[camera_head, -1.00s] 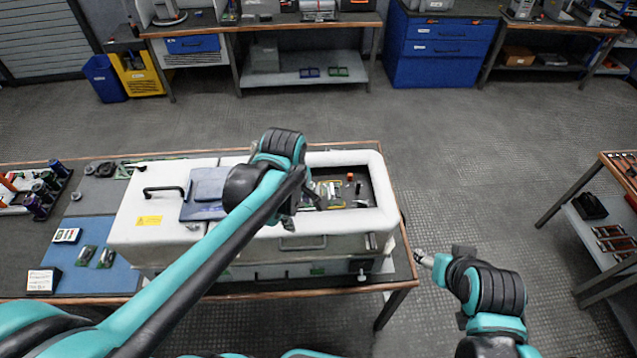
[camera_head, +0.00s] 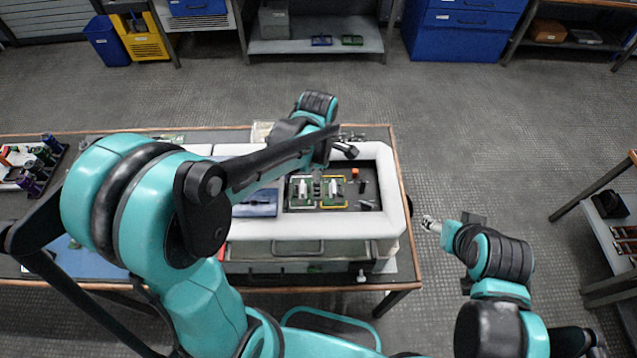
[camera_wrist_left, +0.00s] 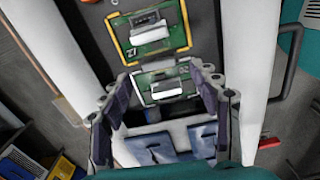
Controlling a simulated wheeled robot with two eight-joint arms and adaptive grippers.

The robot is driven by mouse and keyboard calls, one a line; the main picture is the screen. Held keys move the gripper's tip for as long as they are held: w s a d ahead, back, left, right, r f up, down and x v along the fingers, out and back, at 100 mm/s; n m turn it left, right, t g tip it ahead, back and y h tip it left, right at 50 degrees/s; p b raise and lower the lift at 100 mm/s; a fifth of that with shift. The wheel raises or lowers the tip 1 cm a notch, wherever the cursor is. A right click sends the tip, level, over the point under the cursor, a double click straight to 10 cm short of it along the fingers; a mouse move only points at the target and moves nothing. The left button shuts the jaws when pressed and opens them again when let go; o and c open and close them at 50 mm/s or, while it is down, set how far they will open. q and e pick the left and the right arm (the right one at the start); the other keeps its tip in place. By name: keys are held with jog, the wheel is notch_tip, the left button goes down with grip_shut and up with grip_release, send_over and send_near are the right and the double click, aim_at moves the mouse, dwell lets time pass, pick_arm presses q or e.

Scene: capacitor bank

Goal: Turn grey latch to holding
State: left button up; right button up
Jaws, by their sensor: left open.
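The white-topped cabinet (camera_head: 330,228) has a dark open recess holding two green boards, one with a yellow frame (camera_head: 333,206). A small grey lever-like part (camera_head: 368,205) lies at the recess's right side; I cannot tell surely whether it is the grey latch. An orange knob (camera_head: 355,173) stands above it. My left gripper (camera_head: 347,150) is over the recess's back edge, open and empty. In the left wrist view its spread fingers (camera_wrist_left: 166,82) frame the nearer green board (camera_wrist_left: 164,89), with the yellow-framed board (camera_wrist_left: 150,34) beyond. My right gripper (camera_head: 431,224) is right of the cabinet, apart from it.
A front handle (camera_head: 298,249) projects from the cabinet. Bottles (camera_head: 38,155) stand at the bench's far left. The floor beyond the bench is clear.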

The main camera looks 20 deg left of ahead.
pick_arm(q)
notch_tip(320, 180, down, 4)
jog(key=shift+w+r, duration=0.15)
jog(key=shift+r, duration=0.05)
jog(key=c, duration=1.2)
jog(key=shift+o, duration=0.2)
